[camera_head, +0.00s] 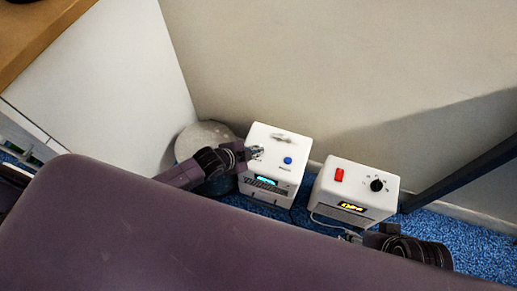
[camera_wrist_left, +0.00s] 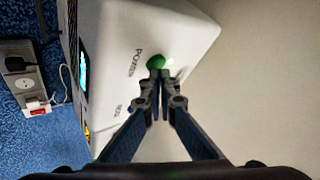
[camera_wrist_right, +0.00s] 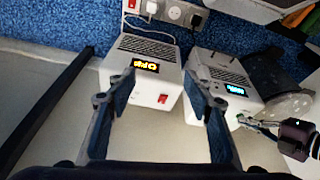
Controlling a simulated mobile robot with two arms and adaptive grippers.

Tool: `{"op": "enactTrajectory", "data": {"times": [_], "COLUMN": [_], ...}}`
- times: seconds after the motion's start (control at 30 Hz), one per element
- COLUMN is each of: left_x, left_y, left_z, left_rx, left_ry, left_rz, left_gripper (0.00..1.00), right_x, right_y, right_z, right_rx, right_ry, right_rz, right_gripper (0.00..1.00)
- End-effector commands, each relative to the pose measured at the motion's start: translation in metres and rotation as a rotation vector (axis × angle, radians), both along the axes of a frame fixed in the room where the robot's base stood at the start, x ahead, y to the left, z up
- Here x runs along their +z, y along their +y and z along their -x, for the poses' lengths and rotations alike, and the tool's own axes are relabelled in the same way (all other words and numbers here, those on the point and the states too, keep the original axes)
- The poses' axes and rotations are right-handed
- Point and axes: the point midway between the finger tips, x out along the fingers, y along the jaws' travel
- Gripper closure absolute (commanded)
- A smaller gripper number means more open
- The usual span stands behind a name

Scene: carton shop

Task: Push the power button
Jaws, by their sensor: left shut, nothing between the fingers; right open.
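The white box with the cyan display (camera_head: 270,181) stands on the blue carpet against the wall. In the left wrist view a green button (camera_wrist_left: 155,61) beside the printed word POWER shows on its white top (camera_wrist_left: 112,75). A blue button (camera_head: 288,160) also sits on that top. My left gripper (camera_head: 257,152) is shut and empty. Its tips (camera_wrist_left: 158,72) are right at the green button and partly cover it; I cannot tell whether they touch. My right gripper (camera_wrist_right: 159,78) is open and empty, over the second white box.
The second white box (camera_head: 355,187) has a red switch (camera_head: 339,174), a black knob (camera_head: 377,185) and a yellow display. A round grey object (camera_head: 205,135) stands left of the first box. A power strip (camera_wrist_left: 27,85) with cables lies on the carpet. A dark slanted bar (camera_head: 460,175) stands at the right.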

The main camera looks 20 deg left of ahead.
Motion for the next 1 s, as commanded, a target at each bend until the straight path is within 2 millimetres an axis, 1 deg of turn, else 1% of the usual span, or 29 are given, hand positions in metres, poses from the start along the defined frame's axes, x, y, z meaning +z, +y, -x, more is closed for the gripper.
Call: {"op": "enactTrajectory", "data": {"times": [0.27,0.33,0.4,1.0], "left_x": [0.002,0.005,0.007,0.023], "left_y": [0.0,0.0,0.0,0.0], "left_z": [0.0,0.0,-0.001,-0.001], "left_rx": [0.0,0.0,0.0,-0.001], "left_ry": [-0.001,-0.001,-0.001,-0.002], "left_rz": [0.001,0.001,0.001,0.001], "left_gripper": [1.0,1.0,1.0,1.0], "right_x": [-0.001,-0.013,-0.021,-0.081], "right_y": [0.0,0.001,0.002,0.004], "right_z": [-0.002,-0.006,-0.008,-0.014], "right_rx": [0.0,-0.001,0.0,0.006], "right_ry": [-0.001,0.006,0.011,0.046], "right_rz": [0.0,-0.001,-0.001,0.001], "right_gripper": [0.53,0.53,0.53,0.53]}}
